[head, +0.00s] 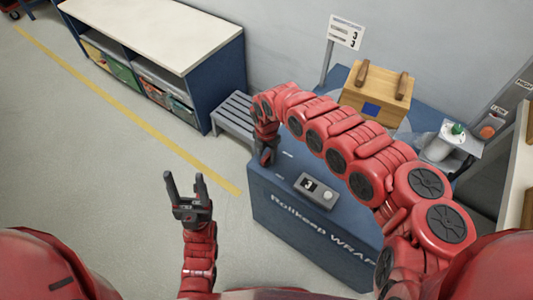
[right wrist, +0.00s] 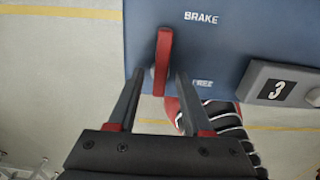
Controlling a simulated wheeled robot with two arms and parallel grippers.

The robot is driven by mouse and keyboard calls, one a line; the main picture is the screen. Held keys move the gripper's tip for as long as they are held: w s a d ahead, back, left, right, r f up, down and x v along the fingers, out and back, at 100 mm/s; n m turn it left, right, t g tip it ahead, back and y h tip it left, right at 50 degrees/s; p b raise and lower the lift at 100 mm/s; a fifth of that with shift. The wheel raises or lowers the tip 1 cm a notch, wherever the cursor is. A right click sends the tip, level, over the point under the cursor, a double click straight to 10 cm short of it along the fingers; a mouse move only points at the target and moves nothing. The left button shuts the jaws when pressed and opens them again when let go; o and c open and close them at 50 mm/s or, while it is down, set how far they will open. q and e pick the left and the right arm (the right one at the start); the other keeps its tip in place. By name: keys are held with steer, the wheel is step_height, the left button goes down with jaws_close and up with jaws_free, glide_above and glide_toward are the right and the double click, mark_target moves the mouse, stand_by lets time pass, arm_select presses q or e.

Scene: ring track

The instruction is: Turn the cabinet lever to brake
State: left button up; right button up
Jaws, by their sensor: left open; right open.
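A red lever (right wrist: 163,62) is mounted on the blue cabinet (right wrist: 225,50), which carries the printed words BRAKE above and FREE below. In the right wrist view the lever runs roughly up and down, with its lower end near the level of FREE. My right gripper (right wrist: 159,82) is open, with one finger on each side of the lever's lower part; I cannot tell whether either finger touches it. In the head view my right gripper (head: 266,156) is at the cabinet's (head: 290,215) left end, where the lever is hidden. My left gripper (head: 185,180) is open and empty over the floor.
A grey box marked 3 (head: 316,189) is on the cabinet top. A wooden crate (head: 377,95) stands behind my right arm, and a white container with a green top (head: 452,137) is at the right. A grey slatted bench (head: 236,115) stands behind. Floor at left is clear.

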mark_target(266, 156)
steer(key=shift+r, duration=0.1)
step_height(266, 156, up, 17)
steer(key=p, duration=0.1)
steer(key=shift+r, duration=0.15)
stand_by(0.5)
